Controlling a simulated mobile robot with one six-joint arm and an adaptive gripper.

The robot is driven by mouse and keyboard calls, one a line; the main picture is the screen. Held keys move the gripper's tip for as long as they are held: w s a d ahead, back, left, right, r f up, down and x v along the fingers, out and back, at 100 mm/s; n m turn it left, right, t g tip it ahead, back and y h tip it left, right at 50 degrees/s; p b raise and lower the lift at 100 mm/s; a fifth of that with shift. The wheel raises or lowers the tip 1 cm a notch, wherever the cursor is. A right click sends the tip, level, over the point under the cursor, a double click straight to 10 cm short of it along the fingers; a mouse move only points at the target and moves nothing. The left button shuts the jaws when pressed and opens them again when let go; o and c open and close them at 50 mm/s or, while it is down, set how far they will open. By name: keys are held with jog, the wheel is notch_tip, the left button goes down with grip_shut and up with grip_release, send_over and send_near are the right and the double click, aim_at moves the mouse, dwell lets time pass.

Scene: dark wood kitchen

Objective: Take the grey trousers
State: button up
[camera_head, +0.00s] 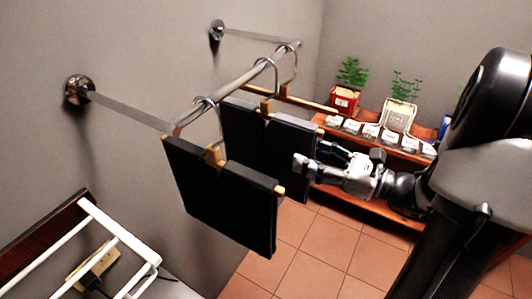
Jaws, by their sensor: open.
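Two folded pairs of trousers hang from a metal rail on wooden hangers. The front pair (222,205) looks nearly black. The second pair (292,148) hangs behind it, is also very dark, and is partly covered by the front pair. I cannot tell by colour which pair is grey.
The rail (243,84) stands out from the grey wall on two brackets. A wooden shelf (362,194) with potted plants (343,99) and several small labelled items is behind my gripper. A white rack (120,236) is at lower left. The tiled floor (300,262) below is clear.

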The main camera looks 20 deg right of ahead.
aim_at(295, 150)
jog(key=x, duration=0.4)
jog(key=shift+w+b, duration=0.1)
jog(key=shift+b, duration=0.3)
jog(key=shift+c, duration=0.4)
grip_shut()
